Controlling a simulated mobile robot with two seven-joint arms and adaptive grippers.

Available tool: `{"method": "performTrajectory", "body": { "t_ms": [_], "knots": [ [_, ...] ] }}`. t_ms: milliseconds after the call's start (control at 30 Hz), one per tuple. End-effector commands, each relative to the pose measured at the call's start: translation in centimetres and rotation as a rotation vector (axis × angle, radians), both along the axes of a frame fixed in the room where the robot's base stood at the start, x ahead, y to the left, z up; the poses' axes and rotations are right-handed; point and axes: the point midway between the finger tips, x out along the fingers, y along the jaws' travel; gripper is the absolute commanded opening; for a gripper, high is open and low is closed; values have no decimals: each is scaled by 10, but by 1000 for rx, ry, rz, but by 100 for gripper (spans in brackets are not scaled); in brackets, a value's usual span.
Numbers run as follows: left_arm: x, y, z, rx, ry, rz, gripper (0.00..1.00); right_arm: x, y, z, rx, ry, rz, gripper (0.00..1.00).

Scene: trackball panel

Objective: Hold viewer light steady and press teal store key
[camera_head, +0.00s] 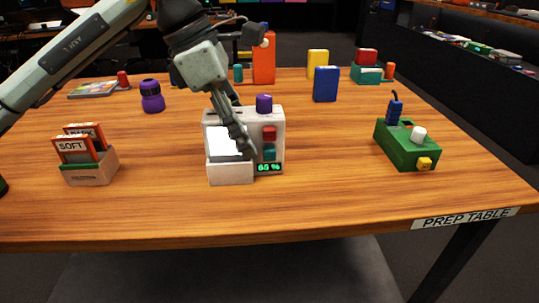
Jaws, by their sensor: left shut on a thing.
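The viewer (218,172) is a white box near the middle of the table, with a bright white panel (222,141) on its left. On its right face are a red key (269,133), the teal store key (269,153) and a green display (269,168) that seems to read 65 %. A purple knob (264,103) is on top. My left gripper (249,150) reaches down across the viewer's front, shut on part of it. Its fingertips are just left of the teal key; whether they touch the key, I cannot tell. The gripped part is hidden. My right gripper is not in view.
A holder with cards marked SOFT (92,171) stands left. A green box with a yellow button (405,147) stands right. A purple bottle (152,97), a blue block (325,84) and an orange block (264,62) stand farther back. The front table strip is clear.

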Motion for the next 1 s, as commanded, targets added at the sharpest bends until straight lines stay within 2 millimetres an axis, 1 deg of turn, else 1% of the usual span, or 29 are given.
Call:
{"method": "performTrajectory", "body": {
  "t_ms": [33,100,433,1000],
  "knots": [
    [0,1,-3,6,4,0,7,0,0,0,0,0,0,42],
    [0,1,-3,6,4,0,7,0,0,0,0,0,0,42],
    [0,1,-3,6,4,0,7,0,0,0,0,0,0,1],
    [0,1,-3,5,4,1,7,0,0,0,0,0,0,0]
  ]
}}
